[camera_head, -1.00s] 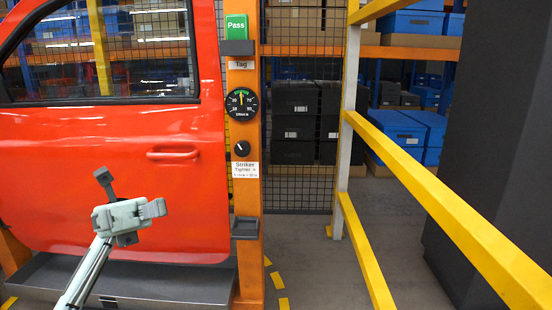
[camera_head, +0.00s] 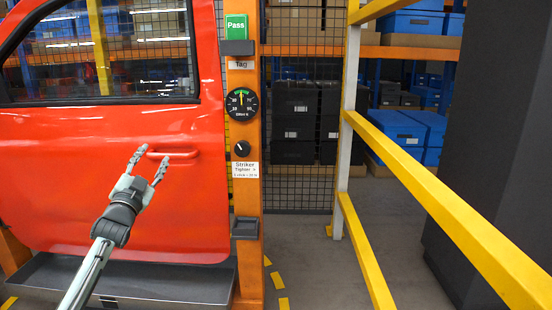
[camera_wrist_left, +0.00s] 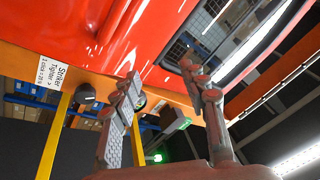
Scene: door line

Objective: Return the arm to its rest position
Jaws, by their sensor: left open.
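My left gripper (camera_head: 151,162) is open and empty in front of the red door (camera_head: 90,190), just below and left of its handle (camera_head: 172,154) in the head view. I cannot tell how far it stands from the door. In the left wrist view the two fingers of the left gripper (camera_wrist_left: 166,92) are spread apart with nothing between them. The red door (camera_wrist_left: 110,32) is above the fingers there. My right gripper is not in view.
Yellow rails (camera_head: 440,200) stand to the right. A dark ledge (camera_head: 170,280) lies below the door.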

